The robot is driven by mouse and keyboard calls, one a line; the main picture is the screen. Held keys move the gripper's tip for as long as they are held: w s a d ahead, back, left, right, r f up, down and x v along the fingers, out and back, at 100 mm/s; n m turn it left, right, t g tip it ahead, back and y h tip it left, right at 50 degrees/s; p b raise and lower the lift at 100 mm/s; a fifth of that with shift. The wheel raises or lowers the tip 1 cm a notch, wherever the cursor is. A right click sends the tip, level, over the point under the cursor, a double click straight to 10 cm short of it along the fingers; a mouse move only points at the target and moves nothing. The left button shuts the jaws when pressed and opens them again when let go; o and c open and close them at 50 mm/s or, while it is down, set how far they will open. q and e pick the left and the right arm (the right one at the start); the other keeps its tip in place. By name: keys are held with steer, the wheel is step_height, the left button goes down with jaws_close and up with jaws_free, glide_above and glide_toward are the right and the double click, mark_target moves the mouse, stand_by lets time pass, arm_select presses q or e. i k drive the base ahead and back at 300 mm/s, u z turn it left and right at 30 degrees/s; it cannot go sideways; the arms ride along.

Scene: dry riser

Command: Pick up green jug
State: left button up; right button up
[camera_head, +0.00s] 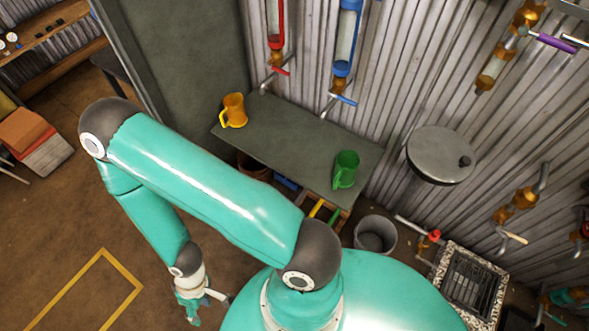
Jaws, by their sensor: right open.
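The green jug (345,169) stands upright near the right end of the grey-green bench (290,138). Its handle faces down and to the left in the picture. My right gripper (195,306) is open and hangs at the lower left over the brown floor, well away from the jug, with nothing seen in it. My right arm's teal links cross between the gripper and the bench, but the jug is in clear view. My left gripper is not in view.
A yellow-orange jug (233,111) stands at the bench's left end. Red (277,25) and blue (347,40) dispensers hang on the corrugated wall above. A grey bucket (375,235) and a round-lidded metal bin (440,155) stand to the right. The bench's middle is clear.

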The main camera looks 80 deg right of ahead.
mark_target(347, 163)
steer(key=u, duration=0.05)
steer(key=i, duration=1.45)
steer(key=z, duration=2.3)
steer(key=i, duration=0.15)
steer(key=z, duration=1.25)
steer(key=k, duration=0.3)
steer(key=z, duration=0.4)
steer(key=i, duration=1.3)
steer(key=u, duration=0.4)
